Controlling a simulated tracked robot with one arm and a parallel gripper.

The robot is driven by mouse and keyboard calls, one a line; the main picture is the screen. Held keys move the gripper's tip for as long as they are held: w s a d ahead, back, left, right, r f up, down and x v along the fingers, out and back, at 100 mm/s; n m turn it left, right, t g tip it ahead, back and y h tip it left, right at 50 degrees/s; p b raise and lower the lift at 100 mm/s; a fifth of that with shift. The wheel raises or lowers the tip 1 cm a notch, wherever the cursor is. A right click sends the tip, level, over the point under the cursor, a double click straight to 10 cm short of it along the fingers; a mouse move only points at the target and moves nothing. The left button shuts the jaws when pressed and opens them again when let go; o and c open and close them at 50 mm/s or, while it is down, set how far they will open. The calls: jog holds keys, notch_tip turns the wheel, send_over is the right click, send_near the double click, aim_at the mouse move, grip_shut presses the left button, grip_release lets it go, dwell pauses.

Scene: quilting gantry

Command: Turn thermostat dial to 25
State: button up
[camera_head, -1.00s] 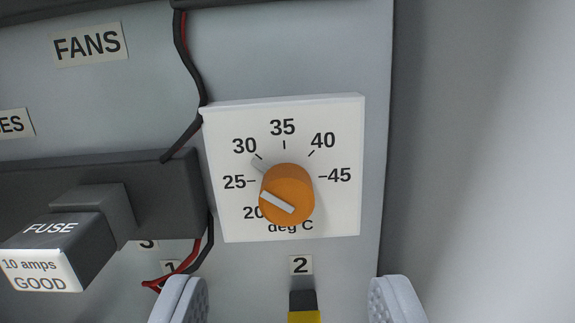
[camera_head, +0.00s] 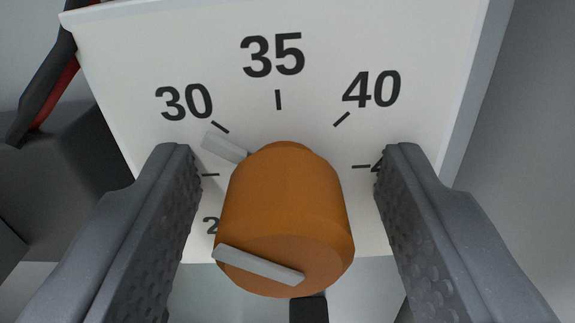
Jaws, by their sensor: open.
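The orange thermostat dial (camera_head: 285,215) sticks out from a white scale plate (camera_head: 325,30) in the middle of the view. A grey pointer (camera_head: 225,147) at its base points up-left, close to the tick beside 30. A light grey bar (camera_head: 258,264) crosses the dial's front face, sloping down to the right. My gripper (camera_head: 288,170) is open, with one textured finger on each side of the dial. Gaps show between both fingers and the dial. The fingers hide the 25 and most of the 45; the 20 is mostly hidden.
A grey panel wall (camera_head: 530,150) lies at the right. A dark piece (camera_head: 308,308) shows below the dial.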

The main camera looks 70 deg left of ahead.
jog(key=c, duration=1)
jog(key=shift+n, duration=0.3)
jog(key=shift+f+n+b, duration=0.15)
jog(key=shift+n+b, duration=0.6)
jog(key=shift+n, duration=0.15)
jog(key=shift+n+b, duration=1.4)
jog(key=shift+n, duration=1.1)
